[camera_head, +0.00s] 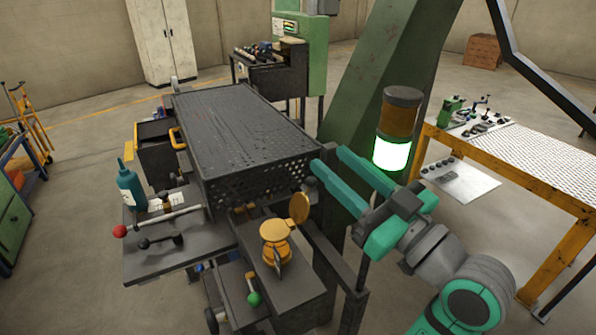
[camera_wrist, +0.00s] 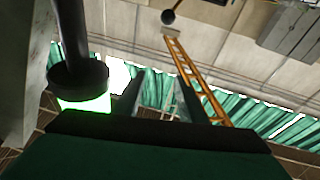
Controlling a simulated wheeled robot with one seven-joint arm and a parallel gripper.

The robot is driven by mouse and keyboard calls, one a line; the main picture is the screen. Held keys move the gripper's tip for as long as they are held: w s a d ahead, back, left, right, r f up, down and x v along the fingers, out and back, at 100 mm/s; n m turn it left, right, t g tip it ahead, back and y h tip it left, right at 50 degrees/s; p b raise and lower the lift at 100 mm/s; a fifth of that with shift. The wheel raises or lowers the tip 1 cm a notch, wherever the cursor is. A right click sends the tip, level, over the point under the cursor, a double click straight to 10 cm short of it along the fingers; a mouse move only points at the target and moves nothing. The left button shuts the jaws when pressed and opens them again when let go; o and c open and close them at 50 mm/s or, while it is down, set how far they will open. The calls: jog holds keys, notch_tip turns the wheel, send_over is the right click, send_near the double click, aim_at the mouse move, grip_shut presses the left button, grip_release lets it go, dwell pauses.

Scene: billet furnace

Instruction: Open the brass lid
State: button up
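A brass fitting (camera_head: 275,240) with a flat, pale round top stands on a dark box in front of the black perforated table. A round brass disc (camera_head: 299,208) stands nearly upright at its right rear; I cannot tell for sure which of the two is the lid. My gripper (camera_head: 330,158) has teal fingers set apart with nothing between them. It is above and to the right of the brass parts, not touching them, pointing to the upper left. In the wrist view the fingers (camera_wrist: 160,92) also stand apart, and no brass part shows there.
A signal lamp (camera_head: 391,155) with a lit green section is close beside my gripper, near a green slanted beam (camera_head: 395,75). The black perforated table (camera_head: 238,125) lies left of the fingers. A side shelf (camera_head: 150,262) holds a teal bottle (camera_head: 131,188) and levers.

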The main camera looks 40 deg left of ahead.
aim_at(309, 178)
jog(key=f+h, duration=0.1)
jog(key=f, duration=0.1)
jog(key=f+h, duration=0.1)
jog(key=f, duration=0.2)
jog(key=f+t+h, duration=0.1)
jog(key=f, duration=0.1)
jog(key=shift+w+a+f, duration=0.25)
jog(key=shift+a, duration=0.05)
jog(key=shift+a+f, duration=0.1)
jog(key=shift+a, duration=0.25)
jog(key=x, duration=1)
jog(key=shift+w, duration=0.1)
grip_shut()
